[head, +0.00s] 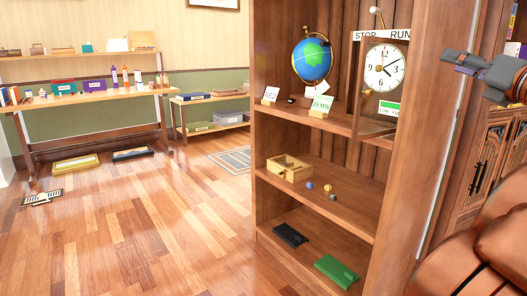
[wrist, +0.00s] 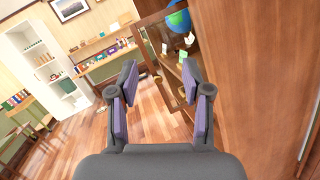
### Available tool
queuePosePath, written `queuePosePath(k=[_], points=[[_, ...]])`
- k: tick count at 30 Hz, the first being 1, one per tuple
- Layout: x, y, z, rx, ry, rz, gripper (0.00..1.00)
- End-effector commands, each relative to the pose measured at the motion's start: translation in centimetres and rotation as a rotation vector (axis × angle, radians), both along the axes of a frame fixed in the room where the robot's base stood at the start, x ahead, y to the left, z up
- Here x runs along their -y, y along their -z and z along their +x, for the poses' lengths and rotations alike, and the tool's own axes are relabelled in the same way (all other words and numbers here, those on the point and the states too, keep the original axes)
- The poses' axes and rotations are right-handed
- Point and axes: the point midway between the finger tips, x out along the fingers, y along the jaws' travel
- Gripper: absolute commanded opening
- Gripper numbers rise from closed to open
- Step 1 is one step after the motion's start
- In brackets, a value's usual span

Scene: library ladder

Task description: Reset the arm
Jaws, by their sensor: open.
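My gripper (wrist: 160,95) is open and empty in the wrist view. Its two fingers with purple pads stand apart, with floor and shelf visible between them. In the head view, a grey part of my arm (head: 490,75) reaches in at the upper right, beside the right side panel of a wooden bookcase (head: 412,180). The fingertips are hard to make out there. In the wrist view, the bookcase side (wrist: 245,80) fills the right, close to the right finger.
The bookcase holds a globe (head: 312,60), a clock (head: 385,68), a small open wooden box (head: 289,168) and small balls. A long table (head: 100,97) is at the left. The wooden floor (head: 150,225) between is mostly clear.

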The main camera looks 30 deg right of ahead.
Motion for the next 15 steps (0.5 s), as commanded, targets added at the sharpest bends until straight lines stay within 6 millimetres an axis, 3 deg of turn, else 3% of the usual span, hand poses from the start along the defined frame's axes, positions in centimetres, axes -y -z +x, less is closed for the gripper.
queuePosePath(k=[1, 6, 9, 15], points=[[0.0, -1.9, 1.1, 0.031, 0.000, 0.024, 0.49], [0.6, -6.7, 4.8, 0.181, 0.027, 0.172, 0.49], [1.0, -9.1, 6.8, 0.271, 0.044, 0.283, 0.49], [1.3, -11.7, 10.5, 0.427, 0.083, 0.541, 0.49]])
